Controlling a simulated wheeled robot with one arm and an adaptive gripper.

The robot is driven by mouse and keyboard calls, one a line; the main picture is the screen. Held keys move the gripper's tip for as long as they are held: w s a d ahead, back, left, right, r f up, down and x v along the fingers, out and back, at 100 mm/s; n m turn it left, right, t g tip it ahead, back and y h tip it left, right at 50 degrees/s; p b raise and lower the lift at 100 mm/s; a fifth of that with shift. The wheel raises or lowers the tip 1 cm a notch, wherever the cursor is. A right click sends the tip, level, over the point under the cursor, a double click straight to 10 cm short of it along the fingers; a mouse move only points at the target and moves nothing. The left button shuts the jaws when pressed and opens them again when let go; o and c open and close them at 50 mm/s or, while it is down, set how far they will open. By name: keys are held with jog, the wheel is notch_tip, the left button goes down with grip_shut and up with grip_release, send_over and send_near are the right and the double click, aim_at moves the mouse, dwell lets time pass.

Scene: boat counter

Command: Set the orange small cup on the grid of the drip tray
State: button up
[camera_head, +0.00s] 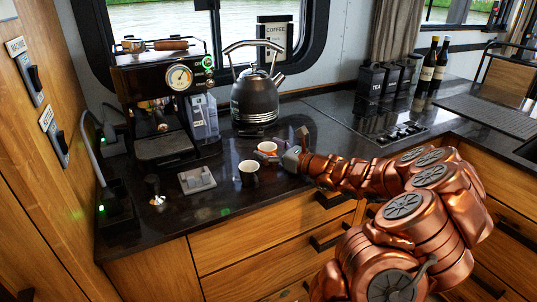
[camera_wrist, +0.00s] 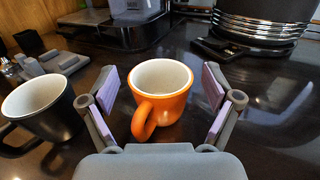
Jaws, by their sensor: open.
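The orange small cup (camera_wrist: 172,106) stands upright on the dark counter in the wrist view, white inside, its handle toward me. In the head view the cup (camera_head: 267,147) is partly hidden by my gripper (camera_head: 296,147). In the wrist view my open gripper (camera_wrist: 160,105) has its fingers on either side of the cup, with gaps between. The drip tray (camera_head: 165,148) is at the base of the black espresso machine (camera_head: 160,95), to the left of the cup; nothing stands on it. Part of the machine's base (camera_wrist: 85,18) shows at the top left of the wrist view.
A black cup (camera_head: 249,173) stands close to the orange cup; it also shows in the wrist view (camera_wrist: 40,108). A grey tamping stand (camera_head: 197,180) and a tamper (camera_head: 154,188) lie before the machine. A kettle (camera_head: 255,98) stands behind. Free counter lies at the front left.

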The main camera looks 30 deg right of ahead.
jog(key=c, duration=1.2)
jog(key=shift+c, duration=0.2)
